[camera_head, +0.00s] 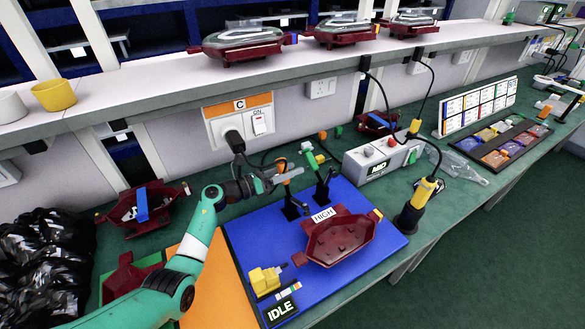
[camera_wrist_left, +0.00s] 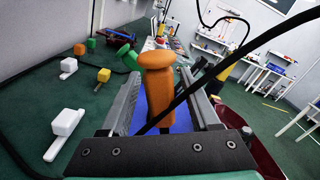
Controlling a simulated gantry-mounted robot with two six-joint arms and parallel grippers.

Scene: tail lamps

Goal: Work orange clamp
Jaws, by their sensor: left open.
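The orange clamp (camera_head: 282,165) stands at the back edge of the blue board (camera_head: 385,240), on a dark post. In the left wrist view its upright orange handle (camera_wrist_left: 157,90) is between the two fingers of my left gripper (camera_wrist_left: 160,102). Dark gaps show on both sides of the handle, and the fingers are open around it. In the head view my left gripper (camera_head: 284,178) reaches in from the left at the clamp and covers part of it. A green clamp (camera_head: 307,155) stands just right of it; its green handle (camera_wrist_left: 122,56) also shows in the left wrist view.
A dark red lamp housing (camera_head: 338,238) lies on the blue board beside a HIGH label. A yellow block (camera_head: 265,280) and an IDLE display (camera_head: 281,309) are at the front. A black-and-yellow tool (camera_head: 416,205) stands at right. A black cable (camera_wrist_left: 220,75) crosses the wrist view.

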